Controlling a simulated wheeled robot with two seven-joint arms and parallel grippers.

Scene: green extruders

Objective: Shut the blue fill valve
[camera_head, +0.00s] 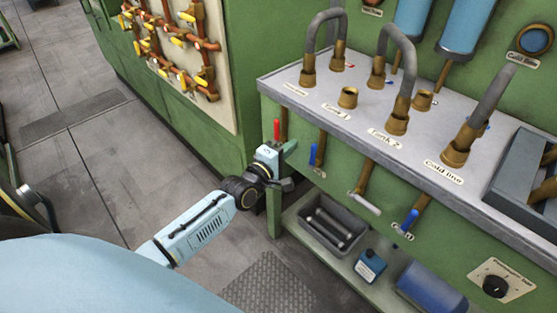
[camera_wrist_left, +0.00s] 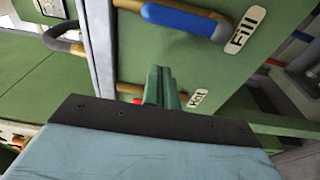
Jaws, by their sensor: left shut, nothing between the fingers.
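The fill valve has a blue lever (camera_wrist_left: 188,20), beside a label reading "Fill" in the left wrist view. The lever lies roughly along its brass pipe. In the head view a blue lever (camera_head: 313,155) on the green front panel, just right of my left gripper, appears to be the same one. My left gripper (camera_head: 289,147) is shut and empty, close to the panel between the red lever and this blue lever. Its green fingers (camera_wrist_left: 163,87) point toward the panel, below and apart from the blue lever in the wrist view. My right gripper is not in view.
A red lever (camera_head: 277,130) stands by my left gripper; a "Hot" label (camera_wrist_left: 197,98) is near the fingers. A silver-handled valve (camera_head: 366,203) and another blue lever (camera_head: 409,220) lie farther right. A lower shelf holds a grey bin (camera_head: 325,226). Open floor lies left.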

